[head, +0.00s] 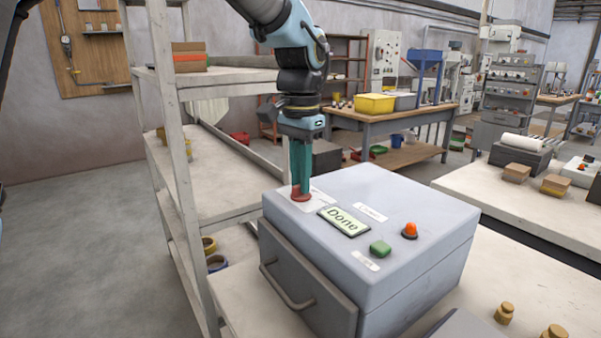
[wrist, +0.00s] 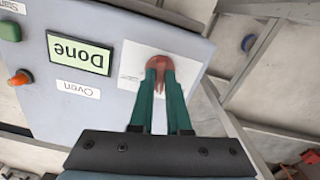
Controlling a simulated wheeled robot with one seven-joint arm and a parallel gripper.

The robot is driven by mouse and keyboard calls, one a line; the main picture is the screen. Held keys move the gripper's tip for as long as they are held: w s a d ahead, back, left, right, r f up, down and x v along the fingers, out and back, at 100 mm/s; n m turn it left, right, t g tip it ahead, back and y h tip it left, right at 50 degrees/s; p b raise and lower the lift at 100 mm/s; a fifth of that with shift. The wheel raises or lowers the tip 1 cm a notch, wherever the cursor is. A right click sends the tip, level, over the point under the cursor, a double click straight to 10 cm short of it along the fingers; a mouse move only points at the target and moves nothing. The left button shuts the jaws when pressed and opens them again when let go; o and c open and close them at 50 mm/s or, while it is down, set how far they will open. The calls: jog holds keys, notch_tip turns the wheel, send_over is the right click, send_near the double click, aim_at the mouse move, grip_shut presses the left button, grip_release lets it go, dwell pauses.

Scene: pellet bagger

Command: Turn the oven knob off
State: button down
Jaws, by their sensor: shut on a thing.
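The oven (head: 400,200) is a grey box with a front door and handle, standing on a white table. Its red knob (head: 301,196) sits on a white plate at the top's left corner; it also shows in the wrist view (wrist: 160,63). My gripper (head: 300,190) points straight down from above with its green fingers shut on the knob. The fingers hide part of the knob, so its pointer setting cannot be told. A display (head: 343,220) on the oven top reads "Done". An "Oven" label (wrist: 78,89) shows in the wrist view.
A green button (head: 380,249) and an orange-red lamp or button (head: 410,231) are on the oven top, right of the display. A white shelf rack (head: 180,130) stands close on the left.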

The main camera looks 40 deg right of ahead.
jog(key=n+p, duration=0.1)
jog(key=n, duration=0.3)
jog(key=shift+n, duration=0.4)
jog(key=shift+n+p, duration=0.35)
jog(key=shift+n, duration=2.15)
jog(key=c, duration=0.9)
grip_release()
notch_tip(320, 180, up, 11)
jog(key=shift+f+b, duration=0.1)
jog(key=shift+b, duration=0.75)
